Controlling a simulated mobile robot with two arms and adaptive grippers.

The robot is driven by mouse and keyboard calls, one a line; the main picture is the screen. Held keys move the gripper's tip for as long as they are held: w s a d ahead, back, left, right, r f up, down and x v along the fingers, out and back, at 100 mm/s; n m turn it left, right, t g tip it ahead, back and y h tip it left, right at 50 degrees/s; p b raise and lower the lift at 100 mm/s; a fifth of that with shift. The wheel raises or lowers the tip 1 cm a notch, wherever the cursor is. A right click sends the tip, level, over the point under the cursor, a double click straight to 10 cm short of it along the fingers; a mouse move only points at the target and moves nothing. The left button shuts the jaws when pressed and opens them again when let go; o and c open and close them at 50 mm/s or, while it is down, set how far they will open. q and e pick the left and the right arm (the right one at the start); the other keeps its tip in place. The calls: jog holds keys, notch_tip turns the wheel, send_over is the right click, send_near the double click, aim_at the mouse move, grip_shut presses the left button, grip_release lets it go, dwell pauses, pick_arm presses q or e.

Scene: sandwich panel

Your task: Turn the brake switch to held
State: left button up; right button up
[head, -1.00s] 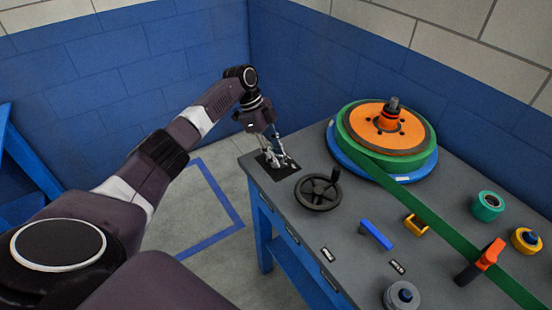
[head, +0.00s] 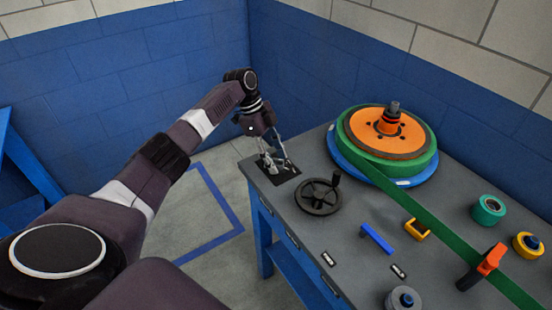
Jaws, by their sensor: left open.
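My left gripper (head: 277,165) is low over a black plate (head: 284,176) at the table's far left corner. Its fingers are spread and it holds nothing that I can see. The fingers hide part of the plate, and I cannot tell whether a switch sits between them. A blue bar-shaped lever (head: 377,239) lies on the tabletop near the front, apart from the gripper, with small labels (head: 328,258) near it that are too small to read. I cannot tell which of these is the brake switch. My right gripper is not in view.
A black handwheel (head: 318,197) with an upright knob stands close to the right of the gripper. A large orange and green reel (head: 388,133) sits behind, its green strap (head: 440,230) running to the front right. Tape rolls (head: 489,210) and an orange-handled clamp (head: 491,259) are on the right.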

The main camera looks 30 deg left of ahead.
pick_arm(q)
jog(key=v, duration=1.2)
jog(key=shift+s+f, duration=0.1)
jog(key=shift+f, duration=0.05)
